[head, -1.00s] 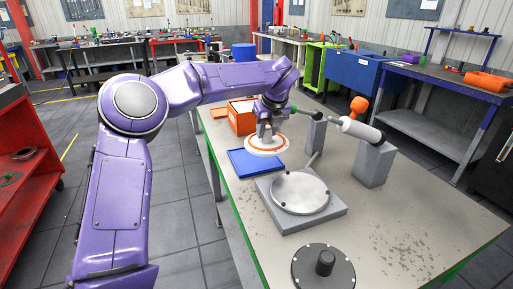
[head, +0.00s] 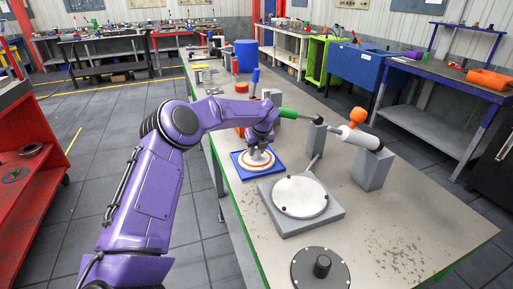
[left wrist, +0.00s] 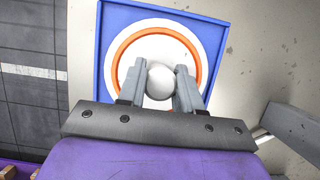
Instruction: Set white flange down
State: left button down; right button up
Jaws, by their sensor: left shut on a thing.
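The white flange (head: 248,162) is a round white disc with an orange ring, and it lies in or just above the blue tray (head: 240,174) on the workbench. The left wrist view shows the flange (left wrist: 121,45) inside the rim of the blue tray (left wrist: 100,72), with a round white knob (left wrist: 160,80) at its centre. My left gripper (head: 257,149) points down over the flange. In the left wrist view its two grey fingers (left wrist: 160,88) are shut on the knob from both sides. Whether the flange's underside touches the tray is hidden. My right gripper is not in view.
A grey fixture plate with a round silver disc (head: 299,197) stands right of the tray. Behind it are a grey block (head: 373,168) with a white cylinder and an orange knob (head: 358,115). A dark flanged disc (head: 320,268) lies at the front. The bench's right side is clear.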

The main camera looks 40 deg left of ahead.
pick_arm(q)
jog(key=shift+r, duration=0.1)
jog(key=c, duration=0.8)
grip_release()
jog(key=shift+d, duration=0.1)
jog(key=shift+o, duration=0.2)
jog(key=shift+r, duration=0.2)
jog(key=b+v, duration=0.2)
jog(key=v, duration=0.9)
jog(key=shift+s+d+r, duration=0.15)
jog(key=shift+d+r, duration=0.05)
jog(key=shift+r, duration=0.05)
